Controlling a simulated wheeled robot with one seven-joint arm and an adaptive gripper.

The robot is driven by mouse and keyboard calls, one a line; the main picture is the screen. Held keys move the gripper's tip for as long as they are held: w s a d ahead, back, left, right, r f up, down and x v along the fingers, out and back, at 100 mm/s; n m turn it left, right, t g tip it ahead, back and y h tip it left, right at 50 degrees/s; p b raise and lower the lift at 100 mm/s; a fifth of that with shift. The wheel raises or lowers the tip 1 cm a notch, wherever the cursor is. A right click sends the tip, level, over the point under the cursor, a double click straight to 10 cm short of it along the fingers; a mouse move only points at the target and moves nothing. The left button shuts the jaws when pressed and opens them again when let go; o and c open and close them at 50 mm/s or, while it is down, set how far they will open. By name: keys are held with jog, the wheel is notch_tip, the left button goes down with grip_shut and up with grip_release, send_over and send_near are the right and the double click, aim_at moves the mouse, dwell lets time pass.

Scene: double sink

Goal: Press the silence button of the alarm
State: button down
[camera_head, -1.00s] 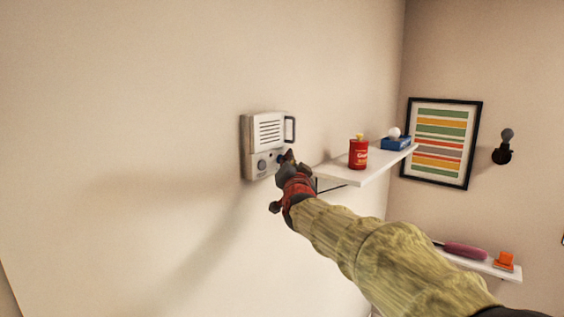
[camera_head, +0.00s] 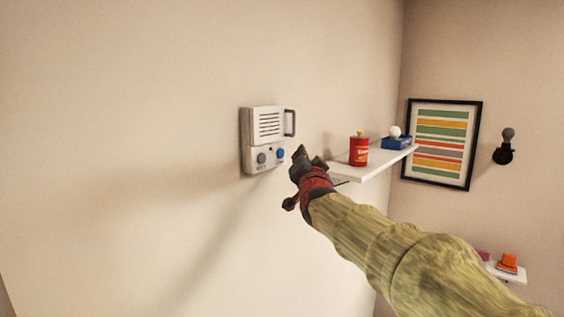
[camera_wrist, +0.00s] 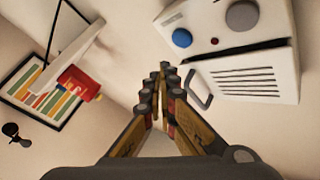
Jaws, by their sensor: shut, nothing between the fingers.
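The alarm (camera_head: 267,127) is a pale box on the wall with a slotted grille, a handle on its right side, a grey knob (camera_head: 262,158) and a blue button (camera_head: 281,153). I cannot tell from any label which control is the silence button. In the wrist view the alarm (camera_wrist: 282,52) is at the upper right, with the blue button (camera_wrist: 182,38), the grey knob (camera_wrist: 242,15) and a small red dot (camera_wrist: 214,41) between them. My gripper (camera_head: 299,153) is shut and empty, just right of the alarm and apart from the blue button. Its fingers (camera_wrist: 164,72) point at bare wall beside the handle.
A white shelf (camera_head: 362,167) right of my gripper bears a red can (camera_head: 359,150) and a blue box (camera_head: 396,143) with a white ball. A striped picture (camera_head: 441,143) and a dark wall fixture (camera_head: 504,147) are farther right. The wall left of the alarm is clear.

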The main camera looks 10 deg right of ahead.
jog(key=shift+s+d+b, duration=0.7)
jog(key=shift+s+b, duration=0.25)
jog(key=shift+b, duration=0.1)
